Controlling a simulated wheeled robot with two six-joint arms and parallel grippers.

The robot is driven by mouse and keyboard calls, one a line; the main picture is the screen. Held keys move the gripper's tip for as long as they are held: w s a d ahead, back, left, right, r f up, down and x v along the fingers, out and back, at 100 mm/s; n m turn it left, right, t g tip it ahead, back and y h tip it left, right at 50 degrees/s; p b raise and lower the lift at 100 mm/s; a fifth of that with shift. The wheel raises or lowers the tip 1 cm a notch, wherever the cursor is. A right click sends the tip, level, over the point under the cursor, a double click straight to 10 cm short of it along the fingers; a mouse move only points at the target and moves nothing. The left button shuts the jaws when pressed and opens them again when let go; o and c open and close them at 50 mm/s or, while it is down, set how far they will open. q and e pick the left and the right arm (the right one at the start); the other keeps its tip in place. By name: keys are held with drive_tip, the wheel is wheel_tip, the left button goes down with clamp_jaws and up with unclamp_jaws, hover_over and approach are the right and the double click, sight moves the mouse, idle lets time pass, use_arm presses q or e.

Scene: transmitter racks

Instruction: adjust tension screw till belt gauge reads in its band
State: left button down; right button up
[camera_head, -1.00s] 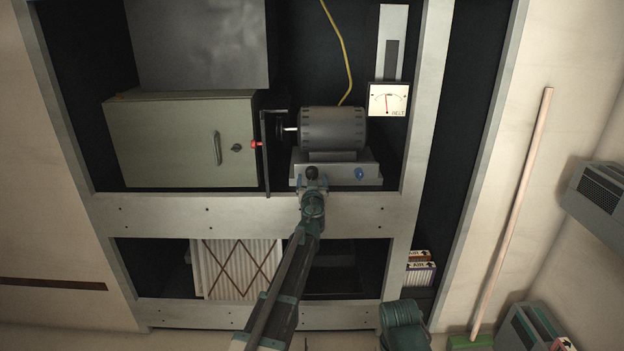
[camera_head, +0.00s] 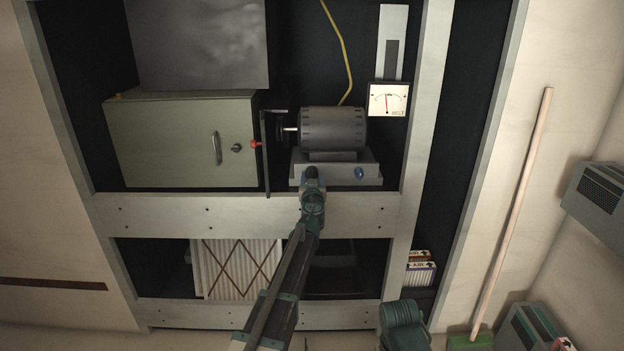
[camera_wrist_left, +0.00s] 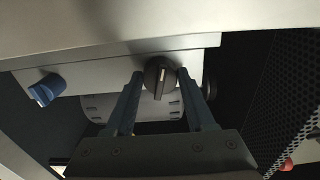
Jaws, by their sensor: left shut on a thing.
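The belt gauge (camera_head: 388,99) has a white face marked BELT, and its red needle stands near upright, leaning slightly left. The band's limits are too small to read. Below the grey motor (camera_head: 333,128), my left gripper (camera_head: 312,174) reaches the front of the motor's base. My right gripper is not seen.
A grey-green cabinet (camera_head: 170,140) stands left of the motor. A dark upright bar (camera_head: 265,165) and a red knob (camera_head: 255,143) are close to the motor's left. The rack's pale crossbar (camera_head: 240,215) runs below the base. A yellow cable (camera_head: 343,50) hangs above.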

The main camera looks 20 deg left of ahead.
use_arm(q)
drive_tip(key=shift+m, duration=0.3)
drive_tip(key=m, duration=0.3)
drive_tip(key=shift+m, duration=0.4)
drive_tip(key=m, duration=0.4)
drive_tip(key=shift+m, duration=0.3)
drive_tip(key=shift+c, duration=1.2)
unclamp_jaws()
drive_tip(key=v, duration=1.3)
drive_tip(key=shift+s, duration=0.4)
